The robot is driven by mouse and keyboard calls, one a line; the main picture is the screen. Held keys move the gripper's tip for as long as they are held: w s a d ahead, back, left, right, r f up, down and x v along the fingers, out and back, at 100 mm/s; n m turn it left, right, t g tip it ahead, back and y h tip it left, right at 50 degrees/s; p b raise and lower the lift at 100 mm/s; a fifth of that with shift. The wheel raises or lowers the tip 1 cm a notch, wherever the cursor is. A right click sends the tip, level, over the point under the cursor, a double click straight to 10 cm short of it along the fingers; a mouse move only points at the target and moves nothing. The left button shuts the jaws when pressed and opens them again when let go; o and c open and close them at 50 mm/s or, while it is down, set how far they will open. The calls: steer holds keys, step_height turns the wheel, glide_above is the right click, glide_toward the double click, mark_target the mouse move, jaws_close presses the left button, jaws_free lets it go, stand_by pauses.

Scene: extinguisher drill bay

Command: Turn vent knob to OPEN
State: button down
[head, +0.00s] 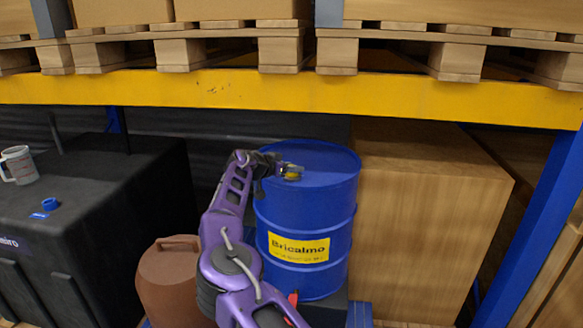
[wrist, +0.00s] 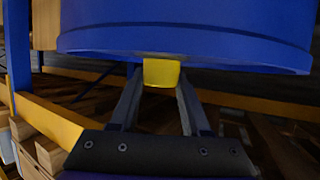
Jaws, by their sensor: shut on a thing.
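A blue drum (head: 318,210) with a yellow label stands in the middle of the head view. A small yellow knob (head: 292,177) is at the left part of its top. My gripper (head: 284,171) reaches over the drum's top from the left and is at the knob. In the wrist view the yellow knob (wrist: 161,73) sits between the two fingertips (wrist: 160,80), with the blue drum (wrist: 200,35) beyond it. My gripper is shut on the knob. No OPEN mark can be read, and I cannot tell which way the knob is turned.
A yellow rack beam (head: 300,96) and loaded pallets run above the drum. A wooden crate (head: 425,220) stands close on the right. A black tank (head: 80,230) with a measuring jug (head: 20,165) is on the left. A brown canister (head: 175,275) stands at the front left.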

steer(key=shift+s+f+m+g+h+p, duration=0.1)
steer(key=shift+f+m+g+h+p, duration=0.25)
steer(key=shift+m+g+h+p, duration=0.6)
stand_by(0.6)
steer(key=shift+c, duration=2.2)
jaws_free()
steer(key=shift+o, duration=0.4)
steer(key=shift+r, duration=0.2)
steer(key=shift+s+a+r+b, duration=0.15)
steer(key=shift+a+r+b, duration=0.05)
steer(key=shift+a+b, duration=0.15)
steer(key=b+v, duration=0.1)
steer(key=v, duration=1.5)
steer(key=shift+s, duration=0.4)
steer(key=shift+d, duration=0.1)
